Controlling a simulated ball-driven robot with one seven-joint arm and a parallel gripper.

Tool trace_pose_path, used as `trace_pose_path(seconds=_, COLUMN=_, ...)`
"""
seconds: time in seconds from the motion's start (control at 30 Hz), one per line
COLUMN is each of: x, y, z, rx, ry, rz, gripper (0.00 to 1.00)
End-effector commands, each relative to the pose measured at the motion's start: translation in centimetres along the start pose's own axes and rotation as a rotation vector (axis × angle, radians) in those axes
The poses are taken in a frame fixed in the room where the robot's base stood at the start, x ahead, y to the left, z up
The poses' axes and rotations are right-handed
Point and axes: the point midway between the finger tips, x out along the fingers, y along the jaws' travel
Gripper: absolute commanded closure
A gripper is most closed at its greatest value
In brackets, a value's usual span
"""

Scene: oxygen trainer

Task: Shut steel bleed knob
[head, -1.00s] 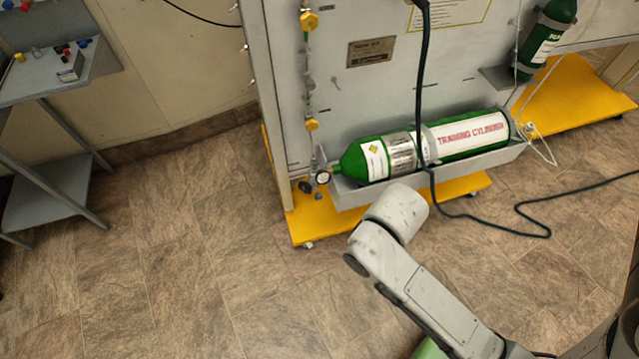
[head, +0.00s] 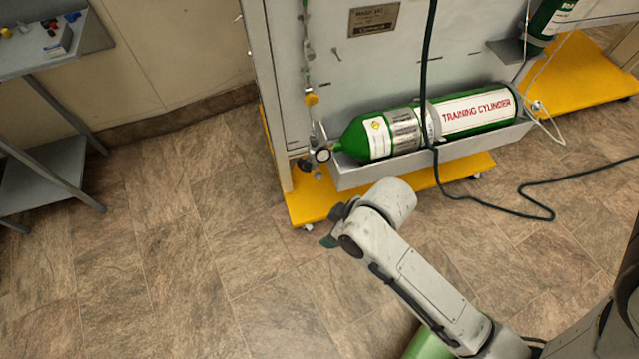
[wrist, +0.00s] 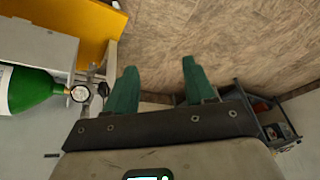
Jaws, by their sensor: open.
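My gripper (wrist: 160,80) is open and empty, its two teal fingers apart over bare floor in the wrist view. In the head view the gripper (head: 330,240) is small and mostly hidden behind my wrist, below and in front of the yellow base. A round pressure gauge (head: 322,155) sits at the neck of the green training cylinder (head: 365,137). Small metal fittings (wrist: 93,72) and a dark knob (wrist: 103,89) are beside the gauge, left of the fingers in the wrist view. I cannot tell which small part is the steel bleed knob.
The cylinder lies in a grey tray (head: 345,181) on a panel with a yellow wheeled base (head: 310,207). A dark hose (head: 510,213) hangs over the cylinder and runs along the floor. A grey stand (head: 40,165) is at the left. The floor between is clear.

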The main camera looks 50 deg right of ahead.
Motion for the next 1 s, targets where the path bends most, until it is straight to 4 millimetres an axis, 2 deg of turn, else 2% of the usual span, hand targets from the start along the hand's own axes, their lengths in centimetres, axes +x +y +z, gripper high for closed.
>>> trace_pose_path(seconds=0.03, x=3.8, y=-0.1, z=-0.4, rx=-0.029, ry=0.086, rz=-0.024, gripper=0.46)
trace_pose_path(seconds=0.1, x=6.6, y=-0.3, z=-1.9, rx=-0.070, ry=0.215, rz=-0.044, gripper=0.46)
trace_pose_path(seconds=0.27, x=11.6, y=0.1, z=-4.8, rx=-0.119, ry=0.508, rz=-0.024, gripper=0.46)
trace_pose_path(seconds=0.4, x=14.9, y=2.0, z=-6.4, rx=-0.112, ry=0.742, rz=0.076, gripper=0.46)
trace_pose_path(seconds=0.47, x=16.1, y=3.2, z=-6.6, rx=-0.095, ry=0.829, rz=0.142, gripper=0.46)
trace_pose_path(seconds=0.63, x=19.1, y=7.7, z=-5.2, rx=-0.011, ry=1.007, rz=0.394, gripper=0.46)
trace_pose_path(seconds=0.8, x=21.1, y=11.9, z=-2.0, rx=0.090, ry=1.062, rz=0.655, gripper=0.46)
trace_pose_path(seconds=1.0, x=21.8, y=14.3, z=0.6, rx=0.154, ry=1.051, rz=0.826, gripper=0.46)
